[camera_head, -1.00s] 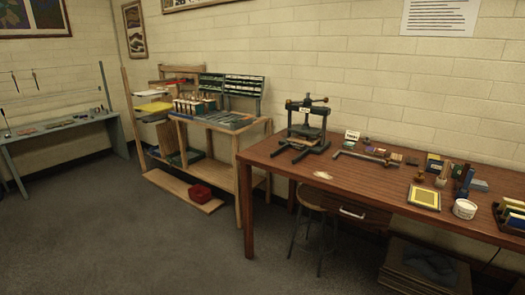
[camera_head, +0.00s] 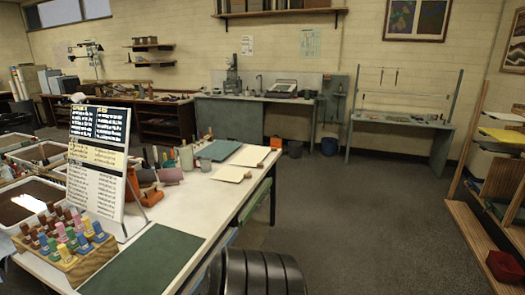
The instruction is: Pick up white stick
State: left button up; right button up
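I cannot make out a white stick in this view. The white-topped table (camera_head: 190,199) at the left holds marbling trays, one of them a white-rimmed tray with dark brown contents (camera_head: 27,205). Small bottles with coloured caps stand in a wooden rack (camera_head: 65,248) at the near left. A printed sign board (camera_head: 97,158) stands behind the rack and hides part of the table. Neither of my grippers is in view.
A dark ribbed object (camera_head: 255,272) stands at the bottom centre, close to the table's right edge. Grey carpet (camera_head: 350,220) is clear in the middle. A grey-green bench (camera_head: 230,118) lines the back wall. A wooden shelf unit with a red box (camera_head: 504,266) is at the right.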

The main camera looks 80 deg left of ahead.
aim_at(154, 148)
jog(key=u, duration=2.35)
jog(key=i, duration=1.8)
jog(key=u, duration=1.8)
jog(key=i, duration=0.5)
jog(key=z, duration=0.05)
